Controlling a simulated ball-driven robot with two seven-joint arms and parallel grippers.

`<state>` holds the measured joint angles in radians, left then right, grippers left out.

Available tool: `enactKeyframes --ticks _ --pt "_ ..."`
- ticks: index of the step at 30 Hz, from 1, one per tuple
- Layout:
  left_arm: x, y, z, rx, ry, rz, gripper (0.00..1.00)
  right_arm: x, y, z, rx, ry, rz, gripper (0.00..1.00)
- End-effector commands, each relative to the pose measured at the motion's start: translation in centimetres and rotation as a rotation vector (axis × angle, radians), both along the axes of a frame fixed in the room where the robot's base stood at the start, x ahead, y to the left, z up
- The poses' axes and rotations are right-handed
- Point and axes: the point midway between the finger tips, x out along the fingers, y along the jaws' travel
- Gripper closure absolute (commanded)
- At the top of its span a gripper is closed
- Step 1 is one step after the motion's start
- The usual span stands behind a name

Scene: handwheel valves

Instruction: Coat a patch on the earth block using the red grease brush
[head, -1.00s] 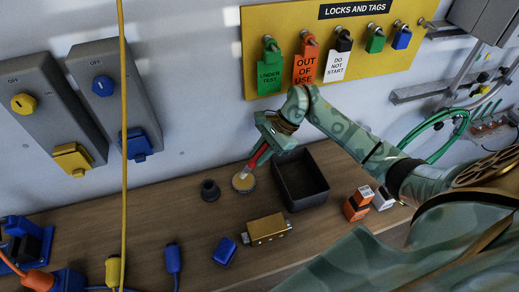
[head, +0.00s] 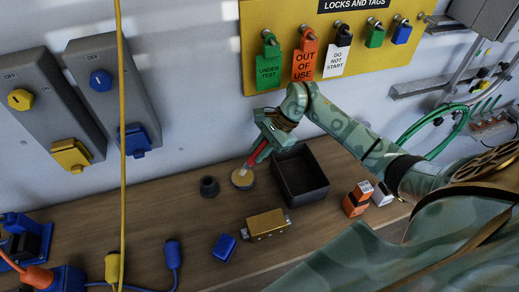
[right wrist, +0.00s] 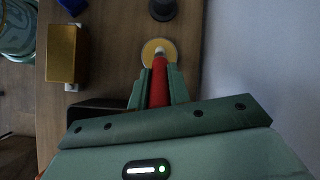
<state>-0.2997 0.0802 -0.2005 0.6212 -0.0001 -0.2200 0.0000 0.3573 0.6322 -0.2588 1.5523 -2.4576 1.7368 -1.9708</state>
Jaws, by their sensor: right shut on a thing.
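My right gripper (head: 264,150) is shut on the red grease brush (head: 256,156), which tilts down to the left. Its pale tip is at the round tin (head: 242,183) with yellowish contents; I cannot tell how deep the tip sits. In the right wrist view the red handle (right wrist: 158,85) lies between the fingers, its tip over the tin (right wrist: 153,44). The brass-coloured block (head: 265,224), which looks like the earth block, lies on the bench nearer me, apart from the brush. It also shows in the right wrist view (right wrist: 67,52). My left gripper is not in view.
A black open bin (head: 302,190) stands just right of the tin, a dark cup (head: 209,186) just left. A blue block (head: 224,247), orange boxes (head: 356,199) and blue plugs (head: 172,254) are on the bench (head: 145,215). A yellow cable (head: 121,120) hangs at left.

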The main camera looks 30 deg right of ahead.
Motion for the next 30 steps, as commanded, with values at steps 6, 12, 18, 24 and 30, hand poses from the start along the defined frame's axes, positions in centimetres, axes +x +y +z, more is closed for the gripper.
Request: enactKeyframes --ticks 6,12,18,24,30 --pt "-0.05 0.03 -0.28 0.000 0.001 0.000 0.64 0.02 0.00 -0.31 0.000 -0.001 0.001 1.00" --pt "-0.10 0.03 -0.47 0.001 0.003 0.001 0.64 0.02 0.01 -0.55 0.000 -0.001 0.001 1.00" --pt "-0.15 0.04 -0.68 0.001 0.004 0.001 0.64 0.01 0.02 -0.78 0.000 -0.001 0.001 1.00" --pt "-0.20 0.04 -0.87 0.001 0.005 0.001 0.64 0.00 0.02 -1.02 0.000 -0.001 0.001 1.00" --pt "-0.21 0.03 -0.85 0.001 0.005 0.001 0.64 0.00 0.01 -1.02 0.000 0.000 0.000 1.00"
